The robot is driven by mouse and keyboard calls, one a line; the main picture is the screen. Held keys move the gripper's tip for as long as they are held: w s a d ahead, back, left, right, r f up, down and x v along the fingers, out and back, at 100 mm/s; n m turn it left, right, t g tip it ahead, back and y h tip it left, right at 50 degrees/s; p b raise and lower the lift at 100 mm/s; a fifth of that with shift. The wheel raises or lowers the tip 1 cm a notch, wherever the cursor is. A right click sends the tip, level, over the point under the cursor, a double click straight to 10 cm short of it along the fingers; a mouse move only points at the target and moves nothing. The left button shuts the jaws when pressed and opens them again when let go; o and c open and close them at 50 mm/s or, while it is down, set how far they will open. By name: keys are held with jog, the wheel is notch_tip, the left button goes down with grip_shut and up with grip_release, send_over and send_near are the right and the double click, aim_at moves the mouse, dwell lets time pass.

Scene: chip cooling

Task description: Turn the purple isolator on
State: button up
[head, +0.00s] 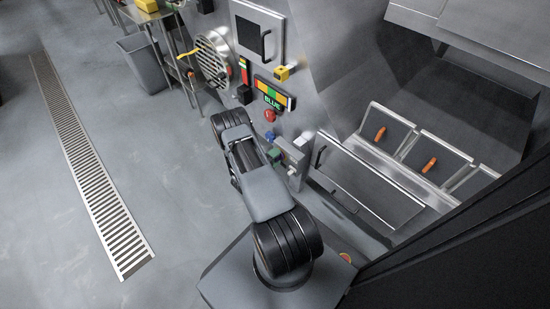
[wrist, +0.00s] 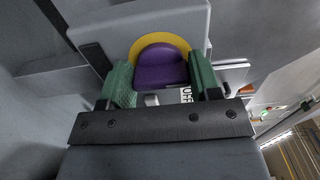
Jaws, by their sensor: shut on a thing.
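The purple isolator (wrist: 161,68) shows in the wrist view as a rounded purple handle on a yellow disc (wrist: 183,44), fixed to a grey plate. My gripper (wrist: 163,82) has its green-padded fingers on the left and right sides of the purple handle, shut on it. Part of a label with dark letters, seemingly "OFF", shows beside the right finger. In the head view my arm reaches to the machine's front panel and hides the isolator.
A hinged grey door (head: 368,180) with handles is to the right. A grey bin (head: 143,62) and a floor drain (head: 90,165) lie left, with open floor between.

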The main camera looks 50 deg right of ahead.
jog(key=o, duration=0.9)
jog(key=shift+a, duration=0.1)
jog(key=a+p, duration=0.1)
jog(key=a, duration=0.3)
jog(key=a+p, duration=0.1)
jog(key=a, duration=0.4)
jog(key=w+a+p, duration=0.1)
jog(key=a, duration=0.3)
jog(key=shift+a, duration=0.35)
